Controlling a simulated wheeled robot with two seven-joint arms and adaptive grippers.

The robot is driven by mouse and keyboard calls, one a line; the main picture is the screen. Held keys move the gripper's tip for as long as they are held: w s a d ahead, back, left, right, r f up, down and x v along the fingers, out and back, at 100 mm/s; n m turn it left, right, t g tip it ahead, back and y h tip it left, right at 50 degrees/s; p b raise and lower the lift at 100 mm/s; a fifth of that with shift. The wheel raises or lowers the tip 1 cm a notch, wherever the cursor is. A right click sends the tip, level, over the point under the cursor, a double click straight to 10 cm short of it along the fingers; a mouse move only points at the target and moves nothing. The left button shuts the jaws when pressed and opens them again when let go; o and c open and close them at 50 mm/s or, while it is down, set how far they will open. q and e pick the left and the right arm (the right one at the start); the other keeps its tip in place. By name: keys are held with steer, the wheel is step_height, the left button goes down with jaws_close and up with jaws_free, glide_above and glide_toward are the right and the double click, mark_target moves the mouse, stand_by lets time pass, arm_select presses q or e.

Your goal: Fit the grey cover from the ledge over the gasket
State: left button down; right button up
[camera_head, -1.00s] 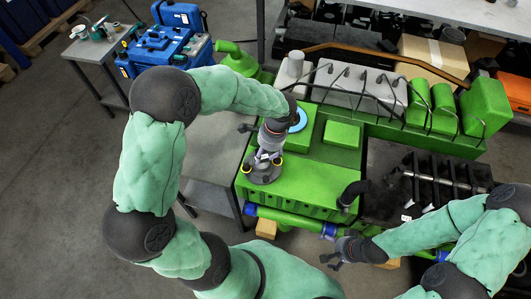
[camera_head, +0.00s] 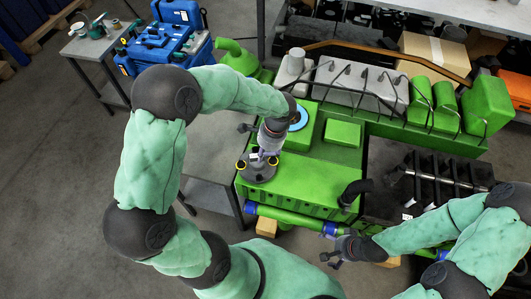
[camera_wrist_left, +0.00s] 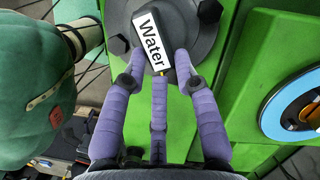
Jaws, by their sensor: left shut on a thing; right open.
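The grey cover (camera_head: 257,172) is a round flanged part with a raised middle. It also shows in the left wrist view (camera_wrist_left: 206,42), with a white "Water" label on top. My left gripper (camera_head: 266,156) is shut on its raised middle; its purple fingers (camera_wrist_left: 158,82) close around it in the wrist view. The cover is over the front left of the green engine top; I cannot tell if it touches. The blue ring, apparently the gasket (camera_head: 304,118), lies farther back on the engine, beside the gripper, and at right in the wrist view (camera_wrist_left: 271,120). My right gripper (camera_head: 337,250) is open and empty.
The green engine top (camera_head: 310,182) is mostly clear in front. A raised green block (camera_head: 342,133) stands right of the ring. A black pipe (camera_head: 354,193) rises at the right front. A grey table (camera_head: 212,190) stands left of the engine, partly behind my left arm.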

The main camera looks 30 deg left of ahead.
arm_select(q)
steer(key=shift+s, duration=0.15)
steer(key=shift+r+p, duration=0.8)
steer(key=shift+r, duration=0.15)
steer(key=shift+r, duration=0.15)
step_height(320, 180, up, 3)
steer(key=p, duration=0.2)
steer(key=shift+p, duration=0.35)
steer(key=shift+w, duration=0.25)
